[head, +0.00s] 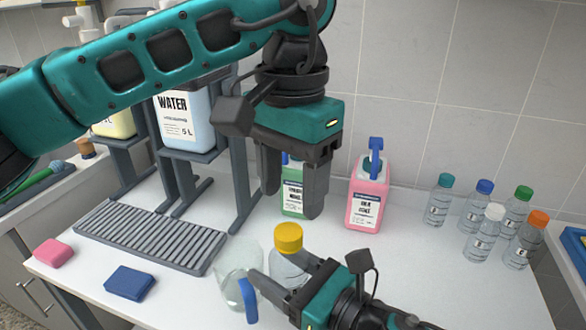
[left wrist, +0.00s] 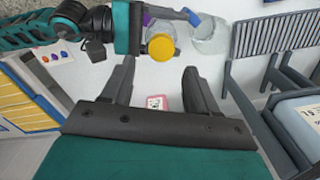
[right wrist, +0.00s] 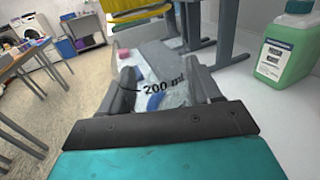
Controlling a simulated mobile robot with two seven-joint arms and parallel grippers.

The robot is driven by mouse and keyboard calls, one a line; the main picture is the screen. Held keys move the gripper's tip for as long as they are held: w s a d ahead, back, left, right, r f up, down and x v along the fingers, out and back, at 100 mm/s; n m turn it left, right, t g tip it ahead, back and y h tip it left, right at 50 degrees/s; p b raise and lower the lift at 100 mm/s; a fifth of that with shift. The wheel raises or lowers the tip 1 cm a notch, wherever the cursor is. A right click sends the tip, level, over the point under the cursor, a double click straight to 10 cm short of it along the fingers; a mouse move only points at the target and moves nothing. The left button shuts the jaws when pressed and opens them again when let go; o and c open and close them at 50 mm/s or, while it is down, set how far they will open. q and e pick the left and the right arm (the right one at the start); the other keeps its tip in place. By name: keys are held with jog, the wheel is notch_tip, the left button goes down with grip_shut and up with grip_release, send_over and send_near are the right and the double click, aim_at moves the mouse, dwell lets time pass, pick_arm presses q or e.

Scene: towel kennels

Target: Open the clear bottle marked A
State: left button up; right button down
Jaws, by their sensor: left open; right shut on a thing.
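A clear bottle (head: 288,265) with a yellow cap (head: 289,237) stands upright on the white table. Any letter on it is hidden from me. My right gripper (head: 277,276) is shut around its body from the side. In the right wrist view, the clear body shows between the fingers of this gripper (right wrist: 154,85). My left gripper (head: 292,205) is open, pointing down, above and apart from the cap. In the left wrist view, the yellow cap (left wrist: 161,47) shows beyond and between the open fingertips of this gripper (left wrist: 159,68).
A clear jug (head: 232,262) with a blue handle stands close left of the bottle. Several capped clear bottles (head: 480,212) stand at right. Pink (head: 367,200) and green (head: 293,197) containers stand behind. A slatted grey rack (head: 150,238), blue sponge (head: 130,282) and pink sponge (head: 53,252) lie left.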

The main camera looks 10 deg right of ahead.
aim_at(292, 230)
pick_arm(q)
notch_tip(292, 230, down, 6)
dwell(0.4)
